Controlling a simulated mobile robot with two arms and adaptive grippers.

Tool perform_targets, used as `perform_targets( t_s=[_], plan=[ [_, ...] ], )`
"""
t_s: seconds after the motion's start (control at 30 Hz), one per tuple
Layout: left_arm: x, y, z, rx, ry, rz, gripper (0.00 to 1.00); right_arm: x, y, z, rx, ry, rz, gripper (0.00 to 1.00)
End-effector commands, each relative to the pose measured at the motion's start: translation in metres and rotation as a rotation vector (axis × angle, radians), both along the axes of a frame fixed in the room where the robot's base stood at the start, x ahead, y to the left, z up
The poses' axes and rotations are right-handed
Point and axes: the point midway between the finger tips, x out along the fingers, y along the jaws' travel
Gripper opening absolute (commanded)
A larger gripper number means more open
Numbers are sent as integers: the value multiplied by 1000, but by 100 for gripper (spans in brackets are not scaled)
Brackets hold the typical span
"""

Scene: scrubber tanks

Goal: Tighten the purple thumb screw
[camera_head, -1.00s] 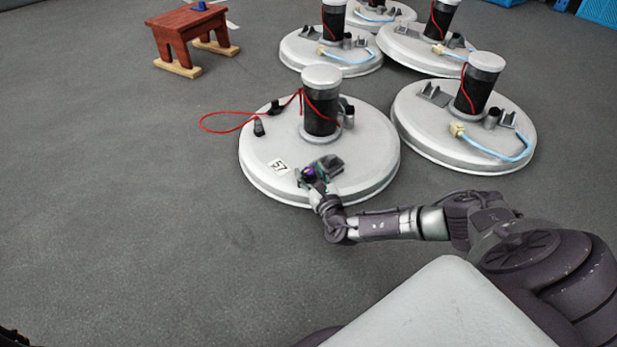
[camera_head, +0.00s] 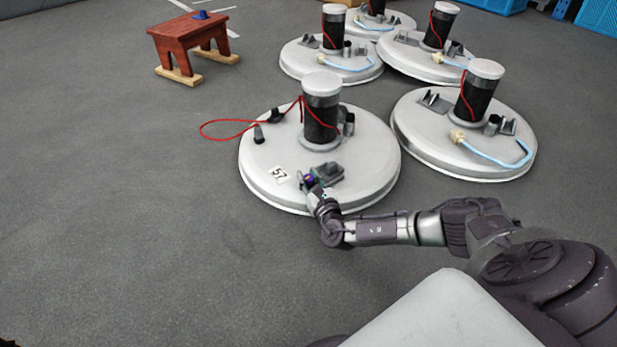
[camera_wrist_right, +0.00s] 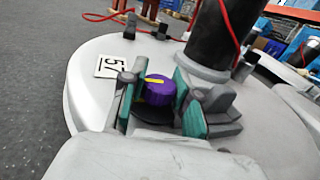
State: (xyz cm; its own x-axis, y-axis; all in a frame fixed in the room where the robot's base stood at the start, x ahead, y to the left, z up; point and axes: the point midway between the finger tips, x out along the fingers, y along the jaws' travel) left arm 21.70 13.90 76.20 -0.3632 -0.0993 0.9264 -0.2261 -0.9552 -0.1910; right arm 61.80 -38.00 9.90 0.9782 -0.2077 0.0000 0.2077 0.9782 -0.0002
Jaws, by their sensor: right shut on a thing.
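The purple thumb screw (camera_wrist_right: 160,90) has a yellow mark across its top and sits near the rim of the nearest scrubber tank lid. In the right wrist view it is between the green-padded fingers of my right gripper (camera_wrist_right: 160,103), which is shut on it. In the head view my right gripper (camera_head: 313,184) reaches the front of the round grey lid (camera_head: 362,165), and the screw (camera_head: 309,179) shows only as a small purple spot. A dark bracket (camera_wrist_right: 222,110) stands just right of the fingers. My left gripper is not in view.
A label reading 57 (camera_head: 278,175) lies left of the screw. A black column (camera_head: 321,118) with a red cord rises from the lid. Other similar tanks (camera_head: 465,130) stand behind and right. A red wooden stool (camera_head: 186,42) is at the back left. Floor at left is clear.

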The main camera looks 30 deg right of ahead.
Motion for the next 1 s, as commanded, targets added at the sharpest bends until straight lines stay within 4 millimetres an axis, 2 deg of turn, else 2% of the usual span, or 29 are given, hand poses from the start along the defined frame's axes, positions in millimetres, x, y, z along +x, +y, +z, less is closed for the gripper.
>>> perform_targets(
  t_s=[0.27, 0.6, 0.77, 1.0],
  plan=[
    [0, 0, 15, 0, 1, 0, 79, -1, 1, 2, 4, 3, -107, 0],
    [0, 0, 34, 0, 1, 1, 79, -1, 2, 0, 5, 5, -398, 0],
    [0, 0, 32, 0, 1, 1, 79, -1, 2, -2, 5, 4, -552, 0],
    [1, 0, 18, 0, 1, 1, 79, 0, 2, -4, 4, 2, -779, 0]
  ],
)
